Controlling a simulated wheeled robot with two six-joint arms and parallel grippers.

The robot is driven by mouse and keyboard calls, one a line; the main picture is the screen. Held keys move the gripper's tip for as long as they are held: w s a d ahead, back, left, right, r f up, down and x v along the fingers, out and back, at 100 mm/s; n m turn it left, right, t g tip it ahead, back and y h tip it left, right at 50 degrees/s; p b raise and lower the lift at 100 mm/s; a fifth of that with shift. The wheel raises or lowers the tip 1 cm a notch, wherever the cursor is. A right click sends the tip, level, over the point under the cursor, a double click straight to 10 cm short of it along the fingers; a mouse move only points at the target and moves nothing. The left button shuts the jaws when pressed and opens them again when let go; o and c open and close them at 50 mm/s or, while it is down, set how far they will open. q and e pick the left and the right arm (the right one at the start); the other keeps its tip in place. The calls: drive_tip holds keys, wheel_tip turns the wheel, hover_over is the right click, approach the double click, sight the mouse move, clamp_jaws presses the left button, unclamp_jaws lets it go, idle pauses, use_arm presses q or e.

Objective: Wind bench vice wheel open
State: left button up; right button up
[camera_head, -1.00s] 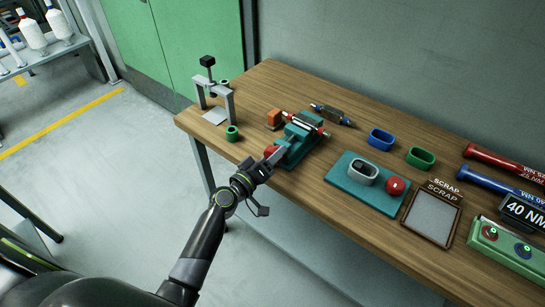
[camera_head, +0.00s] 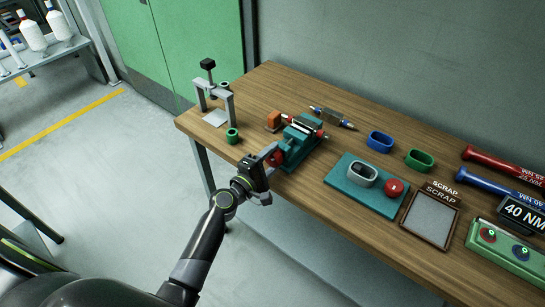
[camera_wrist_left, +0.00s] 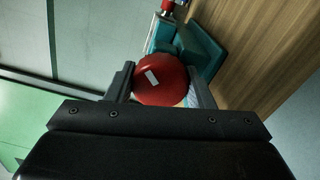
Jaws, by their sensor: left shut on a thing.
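The teal bench vice (camera_head: 301,142) stands near the front edge of the wooden bench. Its red wheel (camera_head: 276,158) faces the front left, partly hidden by my gripper. My left gripper (camera_head: 270,155) reaches in from the left and is shut on the wheel. In the left wrist view the red wheel (camera_wrist_left: 160,80), with a white mark on its face, sits between the two fingers of my left gripper (camera_wrist_left: 160,88). The teal vice body (camera_wrist_left: 198,48) is behind it. My right gripper is not in view.
A grey press frame (camera_head: 214,95) and green ring (camera_head: 232,135) stand left of the vice. A screwdriver-like tool (camera_head: 332,117) lies behind it.

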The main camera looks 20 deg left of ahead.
use_arm(q)
drive_tip(key=n, duration=0.3)
drive_tip(key=shift+n+p, duration=0.4)
drive_tip(key=n, duration=0.3)
drive_tip(key=shift+n+p, duration=0.3)
drive_tip(key=shift+p, duration=0.1)
drive_tip(key=n+p, duration=0.1)
drive_tip(key=n, duration=0.2)
drive_tip(key=shift+n, duration=0.4)
drive_tip(key=n+p, duration=0.1)
drive_tip(key=n, duration=0.2)
drive_tip(key=shift+n, duration=0.3)
drive_tip(key=n+p, duration=0.1)
drive_tip(key=n, duration=0.4)
drive_tip(key=shift+p, duration=0.35)
drive_tip(key=n+p, duration=0.1)
drive_tip(key=n, duration=0.5)
drive_tip(key=shift+f+p, duration=0.1)
drive_tip(key=shift+p, duration=0.25)
drive_tip(key=o, duration=1)
